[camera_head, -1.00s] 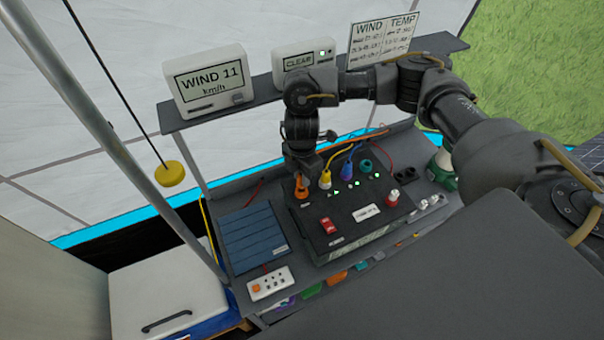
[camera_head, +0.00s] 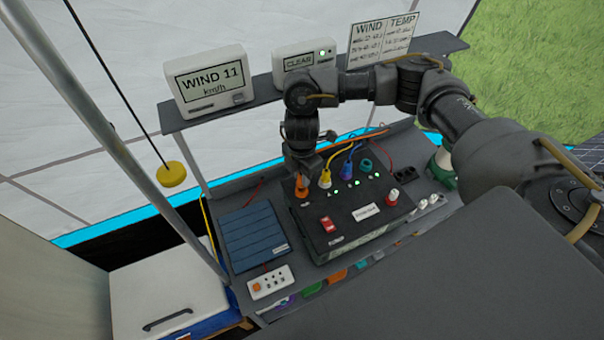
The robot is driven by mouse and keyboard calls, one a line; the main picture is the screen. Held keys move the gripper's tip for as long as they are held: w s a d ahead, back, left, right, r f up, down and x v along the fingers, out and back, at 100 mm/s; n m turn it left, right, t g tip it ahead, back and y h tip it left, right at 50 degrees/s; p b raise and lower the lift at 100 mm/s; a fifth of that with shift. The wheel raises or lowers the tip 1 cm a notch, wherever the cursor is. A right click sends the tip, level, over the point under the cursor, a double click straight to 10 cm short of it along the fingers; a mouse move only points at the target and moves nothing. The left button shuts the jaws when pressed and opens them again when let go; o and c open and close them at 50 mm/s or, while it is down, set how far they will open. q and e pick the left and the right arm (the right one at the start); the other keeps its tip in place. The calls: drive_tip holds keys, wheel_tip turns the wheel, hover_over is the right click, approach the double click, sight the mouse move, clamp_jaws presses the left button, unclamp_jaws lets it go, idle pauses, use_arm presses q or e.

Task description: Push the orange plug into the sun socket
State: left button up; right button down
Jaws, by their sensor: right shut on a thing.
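The orange plug (camera_head: 301,189) stands upright at the left end of the row of sockets on the black power box (camera_head: 345,225). My right gripper (camera_head: 302,172) reaches down from above and is shut on the plug's top. The plug's lower end meets the box top at the leftmost socket, which it hides; I cannot tell how deep it sits. A yellow plug (camera_head: 325,179) and a blue plug (camera_head: 347,169) stand beside it to the right. Green lights show in front of the sockets. My left gripper is not in view.
A teal ring (camera_head: 366,165) and a red-and-white knob (camera_head: 393,196) are on the box. A blue panel (camera_head: 254,237) and a power strip (camera_head: 270,282) lie left. The shelf above holds the WIND 11 display (camera_head: 208,82). A yellow pull knob (camera_head: 172,175) hangs left.

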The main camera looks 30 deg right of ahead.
drive_tip(key=shift+f+b, duration=0.75)
drive_tip(key=shift+f, duration=0.75)
drive_tip(key=c, duration=1.2)
unclamp_jaws()
drive_tip(key=shift+o, duration=0.2)
drive_tip(key=shift+r, duration=0.15)
wheel_tip(320, 180, up, 11)
drive_tip(key=shift+f+b, duration=0.2)
drive_tip(key=shift+b, duration=0.15)
